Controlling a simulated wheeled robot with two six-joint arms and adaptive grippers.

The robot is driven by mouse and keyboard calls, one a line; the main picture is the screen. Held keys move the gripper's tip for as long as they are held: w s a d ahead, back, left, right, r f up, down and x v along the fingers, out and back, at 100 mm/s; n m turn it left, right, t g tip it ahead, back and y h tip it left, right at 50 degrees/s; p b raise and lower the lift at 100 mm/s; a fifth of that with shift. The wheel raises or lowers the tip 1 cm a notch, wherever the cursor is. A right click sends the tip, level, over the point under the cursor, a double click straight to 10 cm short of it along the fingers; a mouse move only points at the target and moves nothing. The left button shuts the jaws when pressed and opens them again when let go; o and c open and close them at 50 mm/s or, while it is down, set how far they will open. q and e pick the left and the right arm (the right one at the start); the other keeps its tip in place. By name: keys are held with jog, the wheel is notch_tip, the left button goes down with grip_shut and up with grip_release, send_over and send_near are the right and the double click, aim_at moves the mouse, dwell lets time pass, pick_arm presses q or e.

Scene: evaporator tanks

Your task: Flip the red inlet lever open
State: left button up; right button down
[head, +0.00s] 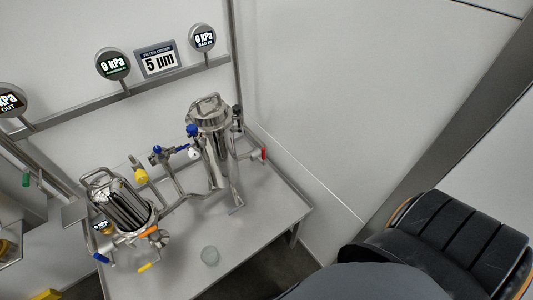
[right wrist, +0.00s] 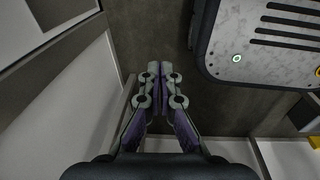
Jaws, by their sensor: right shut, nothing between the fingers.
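The red lever (head: 263,153) sits on a short pipe at the right side of the tall steel filter vessel (head: 215,145) in the head view. It is small, and I cannot tell whether the valve is open or closed. My right gripper (right wrist: 159,70) shows in the right wrist view, with its fingers together and nothing between them. It is over dark floor, away from the vessels. My left gripper is not in view.
A steel table (head: 275,213) carries both vessels; the second vessel (head: 118,205) has orange, yellow and blue handles. Gauges (head: 112,64) line the wall rail. The table's right part is clear.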

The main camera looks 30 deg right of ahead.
jog(key=w+r+t+b, duration=0.1)
jog(key=w+r+b, duration=0.4)
jog(key=w, duration=1.1)
jog(key=w+a+r+m+t+y+b, duration=0.2)
jog(key=w+a+r+t, duration=0.2)
jog(key=w+r, duration=0.65)
jog(key=w+a+r+m+t+y+b, duration=0.2)
jog(key=w+a+r+t, duration=0.25)
jog(key=w+r, duration=0.6)
jog(key=w+d+r+m+t+h, duration=0.2)
jog(key=w+d+r+m+t, duration=0.3)
jog(key=r+m, duration=0.25)
jog(key=s+d+m+h, duration=0.1)
jog(key=d+m+h, duration=0.8)
jog(key=d+m, duration=0.2)
jog(key=shift+d+r+m+t+b, duration=0.25)
jog(key=shift+d+m+t+b, duration=0.1)
jog(key=shift+d+m+b, duration=0.1)
jog(key=shift+s, duration=0.1)
